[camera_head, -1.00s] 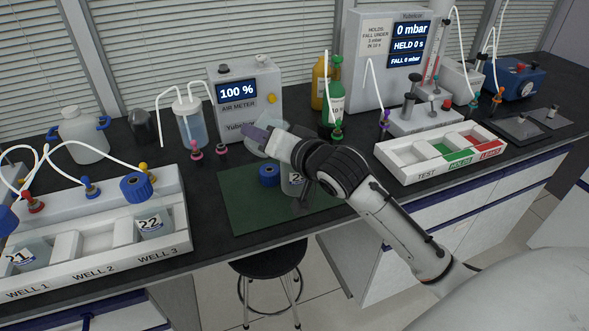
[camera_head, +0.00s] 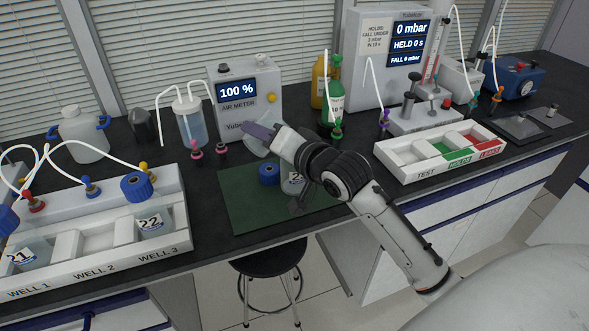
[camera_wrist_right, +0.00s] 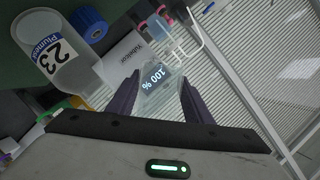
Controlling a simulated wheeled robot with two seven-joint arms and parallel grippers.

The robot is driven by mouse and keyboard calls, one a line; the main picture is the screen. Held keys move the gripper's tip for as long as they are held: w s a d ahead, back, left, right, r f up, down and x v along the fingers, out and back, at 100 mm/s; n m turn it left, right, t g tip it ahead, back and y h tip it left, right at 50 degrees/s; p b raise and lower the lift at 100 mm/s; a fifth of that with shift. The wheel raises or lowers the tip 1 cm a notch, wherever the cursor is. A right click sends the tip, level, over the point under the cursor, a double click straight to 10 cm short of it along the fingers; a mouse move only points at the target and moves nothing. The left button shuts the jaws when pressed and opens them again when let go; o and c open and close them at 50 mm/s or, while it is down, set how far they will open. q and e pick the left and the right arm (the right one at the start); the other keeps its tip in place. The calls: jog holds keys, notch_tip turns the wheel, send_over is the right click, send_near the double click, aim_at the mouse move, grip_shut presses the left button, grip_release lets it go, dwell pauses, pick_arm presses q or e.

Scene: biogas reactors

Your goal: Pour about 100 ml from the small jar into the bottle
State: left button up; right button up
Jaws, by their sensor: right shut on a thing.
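The small jar (camera_head: 254,148) is clear and held in my right gripper (camera_head: 262,136) above the back of the green mat, in front of the air meter. In the right wrist view the clear jar (camera_wrist_right: 160,88) lies between the two dark fingers. It looks tilted; any liquid in it is hard to make out. The clear bottle labelled 23 (camera_head: 291,183) stands on the mat, partly hidden by my right arm. The bottle (camera_wrist_right: 72,75) also shows in the right wrist view, open-topped and apart from the jar. My left gripper is out of view.
A blue cap (camera_head: 269,171) lies on the green mat (camera_head: 240,205) beside the bottle. The air meter (camera_head: 246,98) reads 100 %. A green bottle (camera_head: 335,102) stands behind, the test tray (camera_head: 405,176) right, and the well rack (camera_head: 110,262) left.

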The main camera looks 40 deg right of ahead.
jog(key=shift+r, duration=0.2)
jog(key=shift+r, duration=0.1)
jog(key=shift+f+m, duration=0.2)
jog(key=shift+m, duration=0.2)
jog(key=shift+r+y, duration=0.25)
jog(key=shift+y, duration=0.05)
jog(key=shift+m+t, duration=0.3)
jog(key=shift+m, duration=0.1)
jog(key=shift+f, duration=0.1)
dwell(0.7)
jog(key=shift+r+m, duration=0.4)
jog(key=shift+m, duration=0.3)
dwell(2.9)
jog(key=shift+d+f, duration=0.1)
dwell(0.7)
